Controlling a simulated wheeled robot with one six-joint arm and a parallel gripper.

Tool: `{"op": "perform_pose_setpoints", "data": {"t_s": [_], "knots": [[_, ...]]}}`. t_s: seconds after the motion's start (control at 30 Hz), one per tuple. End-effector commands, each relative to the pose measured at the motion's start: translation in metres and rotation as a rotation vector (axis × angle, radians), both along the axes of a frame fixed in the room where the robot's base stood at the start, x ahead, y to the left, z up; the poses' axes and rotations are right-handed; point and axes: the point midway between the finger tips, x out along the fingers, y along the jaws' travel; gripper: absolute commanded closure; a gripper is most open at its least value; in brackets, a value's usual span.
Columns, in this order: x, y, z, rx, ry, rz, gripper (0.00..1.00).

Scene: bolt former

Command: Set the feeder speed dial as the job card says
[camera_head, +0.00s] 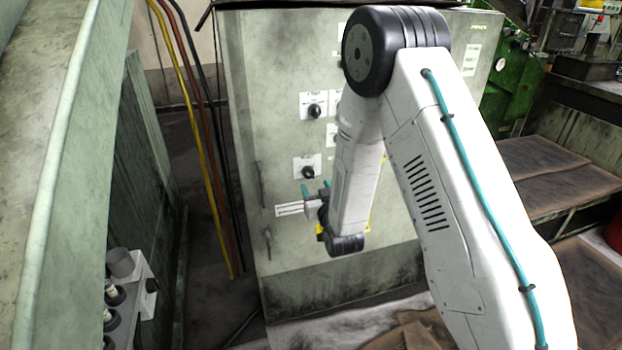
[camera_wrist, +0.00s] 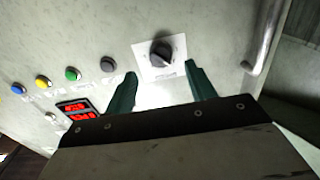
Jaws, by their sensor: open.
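In the wrist view a black rotary dial (camera_wrist: 162,53) sits on a white plate, just beyond my gripper's fingertips and roughly between them. My gripper (camera_wrist: 160,70) is open and empty, with its two green fingers apart. In the head view my gripper (camera_head: 316,188) is at the cabinet front, just below a lower black dial (camera_head: 307,173) on a white plate. An upper black dial (camera_head: 315,111) sits above it. The dial labels are too small to read. White papers (camera_head: 470,60) are on the cabinet's upper right; I cannot tell whether one is the job card.
The wrist view shows a red-lit display (camera_wrist: 76,110), a row of coloured buttons (camera_wrist: 72,74) and a metal handle (camera_wrist: 265,38). My arm hides part of the grey-green cabinet (camera_head: 270,50). Yellow, red and black cables (camera_head: 205,150) hang at its left.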

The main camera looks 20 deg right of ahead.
Motion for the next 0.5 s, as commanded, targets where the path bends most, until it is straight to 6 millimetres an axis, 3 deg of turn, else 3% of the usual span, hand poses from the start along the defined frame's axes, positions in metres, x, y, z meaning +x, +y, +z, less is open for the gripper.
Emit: {"op": "perform_pose_setpoints", "data": {"t_s": [0.3,0.5], "knots": [[0.048,0.000,0.000,0.000,0.000,0.000,0.45],[0.058,0.000,0.000,0.000,0.001,0.000,0.45]]}}
